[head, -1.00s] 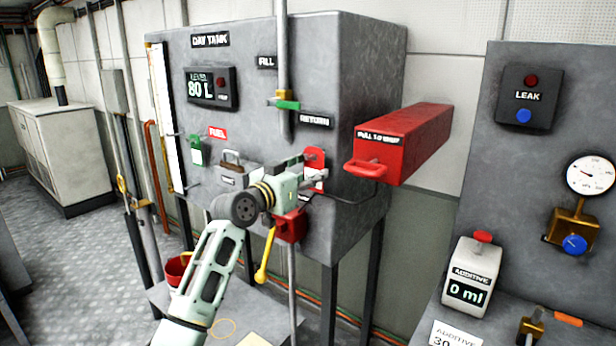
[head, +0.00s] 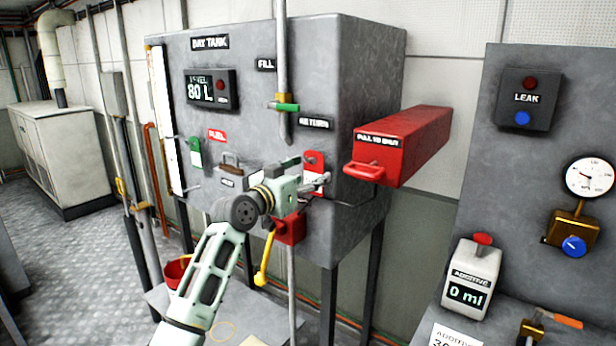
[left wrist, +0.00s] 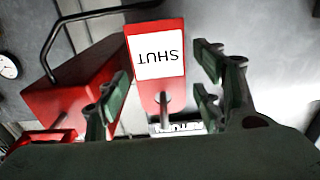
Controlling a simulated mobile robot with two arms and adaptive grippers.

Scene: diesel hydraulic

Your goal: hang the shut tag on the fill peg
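The shut tag (head: 314,160) is red with a white panel, and it hangs on the front of the grey day tank below the RETURN label (head: 316,122). In the left wrist view the tag (left wrist: 160,54) shows upside down, with a peg (left wrist: 164,102) at its red end. My left gripper (head: 318,184) is in front of the tag. Its fingers (left wrist: 160,90) are open, one on each side of the tag, with visible gaps. The FILL label (head: 266,65) is higher and further left on the tank. I cannot make out a peg beside it. My right gripper is not in view.
A red pull box (head: 405,140) sticks out right of the tag. A vertical pipe with a green-handled valve (head: 284,106) runs down the tank front. A green tag (head: 196,153) hangs further left. A red block with a yellow lever (head: 265,258) is below my gripper.

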